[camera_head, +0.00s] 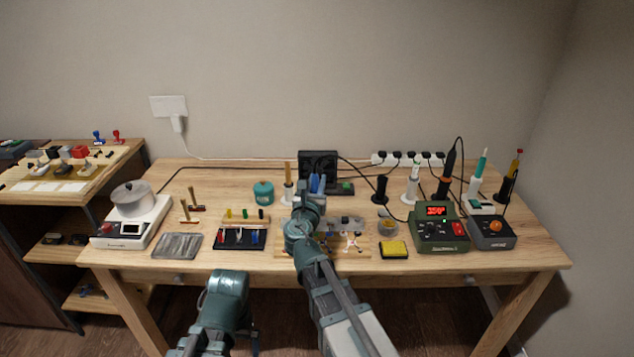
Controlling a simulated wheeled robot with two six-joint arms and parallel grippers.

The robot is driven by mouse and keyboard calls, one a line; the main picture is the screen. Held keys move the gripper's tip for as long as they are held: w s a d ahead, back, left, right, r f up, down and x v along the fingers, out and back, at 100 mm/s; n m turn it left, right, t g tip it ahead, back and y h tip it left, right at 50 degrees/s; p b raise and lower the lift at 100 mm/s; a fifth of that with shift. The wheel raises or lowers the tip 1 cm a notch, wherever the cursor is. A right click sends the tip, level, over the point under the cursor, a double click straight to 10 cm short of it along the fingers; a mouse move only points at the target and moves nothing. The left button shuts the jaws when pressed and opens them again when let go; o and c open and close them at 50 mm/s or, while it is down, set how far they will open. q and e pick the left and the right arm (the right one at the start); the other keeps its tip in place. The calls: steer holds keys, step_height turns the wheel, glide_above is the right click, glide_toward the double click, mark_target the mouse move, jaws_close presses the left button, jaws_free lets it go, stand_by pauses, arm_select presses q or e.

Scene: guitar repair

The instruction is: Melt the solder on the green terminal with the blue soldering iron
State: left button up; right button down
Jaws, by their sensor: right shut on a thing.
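My right gripper (315,186) reaches over the middle of the table and is shut on a blue thing (318,181), apparently the blue soldering iron's handle. Its tip is hidden behind my wrist. A light wooden board with small parts (352,241) lies just right of my right arm, partly covered by it. I cannot make out a green terminal or its solder there. Of my left arm only a part shows at the bottom, and its gripper is not in view.
Soldering station (440,235) with a red display stands right, beside a grey unit (491,232). Several irons stand in holders at the back right. A yellow sponge (394,249) lies at the front. A pot (131,200) sits on a hotplate at left. The left-centre back is fairly clear.

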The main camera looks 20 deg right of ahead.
steer(key=shift+f, duration=0.2)
steer(key=shift+f+b, duration=0.3)
steer(key=shift+b, duration=0.15)
steer(key=shift+f, duration=0.15)
stand_by(4.5)
stand_by(0.4)
step_height(320, 180, up, 7)
steer(key=p, duration=0.6)
steer(key=shift+p, duration=0.35)
